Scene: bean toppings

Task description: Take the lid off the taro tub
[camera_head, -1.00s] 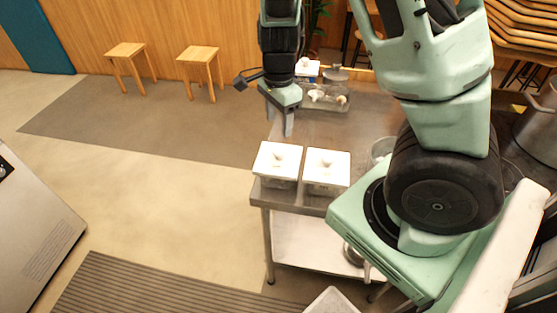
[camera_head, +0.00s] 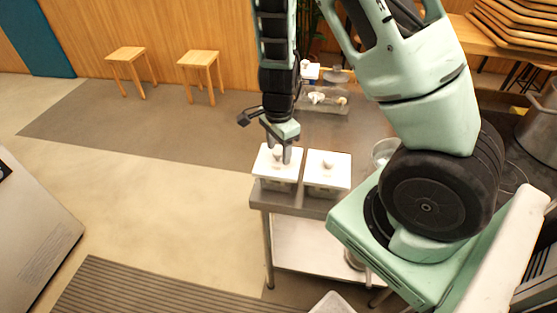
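Two tubs with square white knobbed lids stand side by side at the near left end of the steel table; I cannot tell by sight which one holds taro. The left lid (camera_head: 264,165) is on its tub (camera_head: 278,184), and the right lid (camera_head: 337,172) is on its tub (camera_head: 326,190). My gripper (camera_head: 282,155) points down over the left lid, its fingers at the knob. The knob is partly hidden by the fingers. I cannot tell whether they touch it or how far apart they are.
The steel table (camera_head: 358,142) has clear room behind the tubs. A tray (camera_head: 322,105) with small items stands at the back, and a metal container (camera_head: 383,150) stands to the right near my arm. Wooden stools (camera_head: 199,58) are far off.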

